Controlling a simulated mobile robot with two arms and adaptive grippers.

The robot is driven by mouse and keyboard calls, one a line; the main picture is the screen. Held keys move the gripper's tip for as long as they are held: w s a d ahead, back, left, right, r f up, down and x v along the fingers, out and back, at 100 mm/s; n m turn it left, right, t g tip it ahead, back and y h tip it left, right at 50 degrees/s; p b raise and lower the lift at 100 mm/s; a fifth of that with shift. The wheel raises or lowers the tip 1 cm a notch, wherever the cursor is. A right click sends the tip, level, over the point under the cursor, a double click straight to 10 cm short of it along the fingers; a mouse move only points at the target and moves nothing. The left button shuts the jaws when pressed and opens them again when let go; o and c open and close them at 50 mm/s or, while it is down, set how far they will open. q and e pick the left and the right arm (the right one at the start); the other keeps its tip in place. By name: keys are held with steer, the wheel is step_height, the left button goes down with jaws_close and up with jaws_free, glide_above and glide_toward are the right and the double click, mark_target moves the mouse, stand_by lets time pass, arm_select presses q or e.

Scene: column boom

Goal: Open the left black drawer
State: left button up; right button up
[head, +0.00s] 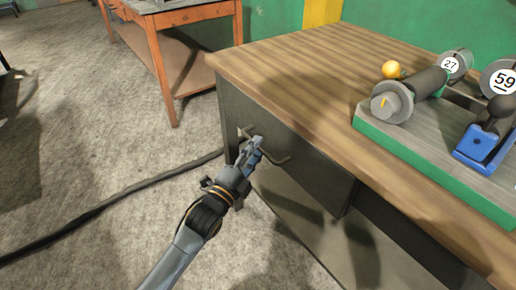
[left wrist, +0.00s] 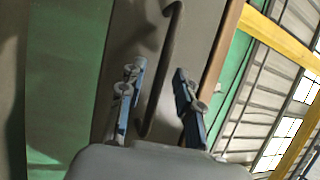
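The left black drawer (head: 315,172) is a dark grey-black front under the left end of the wooden desk top. I cannot tell for sure if it stands flush or slightly out. Its dark bar handle (head: 277,161) runs along the front, and my left gripper (head: 256,149) is at it, covering its middle part. In the left wrist view the handle (left wrist: 172,50) passes between the two blue-grey fingers of the left gripper (left wrist: 159,80). The fingers are apart, with gaps visible beside the bar. My right gripper is in neither view.
An orange-legged table (head: 160,75) stands behind. A dark cable (head: 110,203) crosses the open floor at left.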

arm_select(q)
steer(key=shift+w+d+r, duration=0.15)
steer(key=shift+w+d, duration=0.2)
steer(key=shift+w, duration=0.25)
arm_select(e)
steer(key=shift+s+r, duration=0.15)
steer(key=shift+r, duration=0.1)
arm_select(q)
jaws_close()
